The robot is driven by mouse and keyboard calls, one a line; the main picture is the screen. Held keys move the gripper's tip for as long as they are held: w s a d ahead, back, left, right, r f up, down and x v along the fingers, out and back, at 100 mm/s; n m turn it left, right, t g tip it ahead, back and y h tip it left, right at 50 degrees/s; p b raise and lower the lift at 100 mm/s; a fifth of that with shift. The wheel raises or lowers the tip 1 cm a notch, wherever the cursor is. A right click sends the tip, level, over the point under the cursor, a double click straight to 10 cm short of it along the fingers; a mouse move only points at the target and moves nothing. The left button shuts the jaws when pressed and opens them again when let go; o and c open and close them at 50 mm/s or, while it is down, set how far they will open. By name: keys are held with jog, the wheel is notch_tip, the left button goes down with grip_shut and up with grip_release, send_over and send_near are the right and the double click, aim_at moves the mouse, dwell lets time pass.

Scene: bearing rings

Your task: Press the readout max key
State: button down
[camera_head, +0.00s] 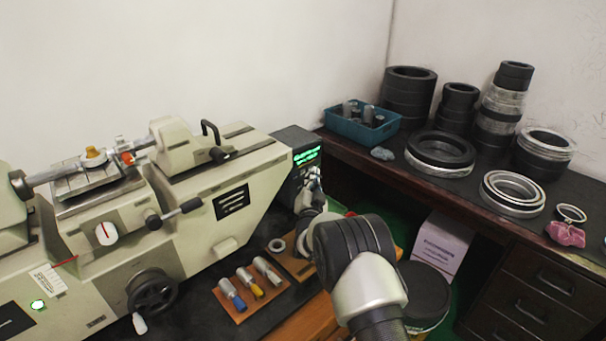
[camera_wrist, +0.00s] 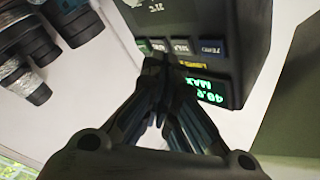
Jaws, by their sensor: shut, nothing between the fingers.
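The readout (camera_head: 297,145) is a dark box with green lit digits at the right end of the bench machine. In the wrist view it appears upside down, with a row of small keys above its green display (camera_wrist: 212,90), which shows digits and the word MAX. A blue key (camera_wrist: 212,47) ends the row at right; the other keys' labels are too small to read surely. My gripper (camera_wrist: 161,62) is shut and empty, its fingertips right at the middle keys and partly covering them. I cannot tell whether they touch. In the head view my gripper (camera_head: 313,180) is in front of the readout.
The machine (camera_head: 230,200) fills the left. The dark bench at right holds a blue bin (camera_head: 345,128) and several stacked bearing rings (camera_head: 440,150).

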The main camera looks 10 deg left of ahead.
jog(key=shift+d, duration=0.1)
jog(key=shift+s+d+p, duration=0.25)
jog(key=shift+s+d, duration=0.5)
jog(key=shift+d, duration=0.2)
jog(key=shift+s+d+p, duration=0.25)
jog(key=shift+s+d, duration=0.5)
jog(key=shift+d, duration=0.2)
jog(key=s+d+r+n+g, duration=0.2)
jog(key=s+d+r+g, duration=0.1)
jog(key=s+d+r, duration=0.4)
jog(key=s+d+r+n+g, duration=0.1)
jog(key=s+d+r+g, duration=0.25)
jog(key=s+r, duration=0.45)
jog(key=s+d+n+g, duration=0.1)
jog(key=s+d+g, duration=0.1)
jog(key=s, duration=1)
jog(key=s+d+f+n+g+h, duration=0.1)
jog(key=s+d+g, duration=0.2)
jog(key=s, duration=1)
jog(key=s+d+f+n+g+h, duration=0.1)
jog(key=s+d+g, duration=0.2)
jog(key=s, duration=0.9)
jog(key=d, duration=0.2)
jog(key=shift+s+d, duration=0.3)
jog(key=shift+s, duration=0.1)
